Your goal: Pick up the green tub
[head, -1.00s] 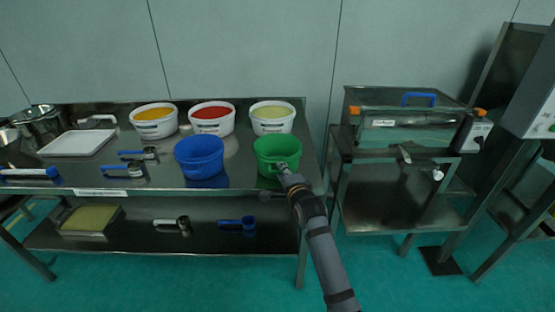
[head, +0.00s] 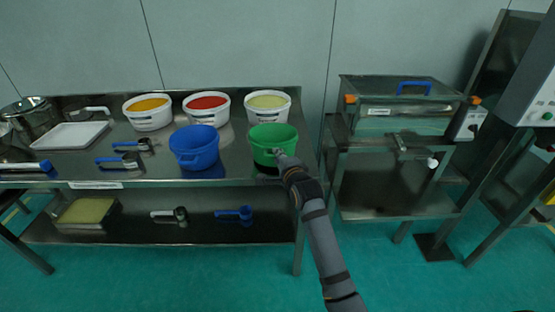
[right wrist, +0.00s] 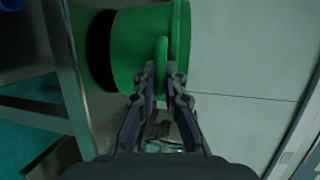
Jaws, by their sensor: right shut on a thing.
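The green tub (head: 268,145) is at the right front of the steel table in the head view, upright and open at the top. My right gripper (head: 284,160) comes from the front and is shut on the tub's handle. In the right wrist view the fingers (right wrist: 162,88) close on both sides of the green handle (right wrist: 161,58), with the tub's wall (right wrist: 136,45) beyond. A dark patch shows below the tub, which seems slightly above the tabletop. My left gripper is not in view.
A blue tub (head: 195,150) stands left of the green one. White tubs with yellow (head: 149,117), red (head: 208,110) and pale (head: 268,110) contents stand behind. A metal sieve machine (head: 405,115) is to the right, across a gap. Scoops (head: 122,161) lie on the left.

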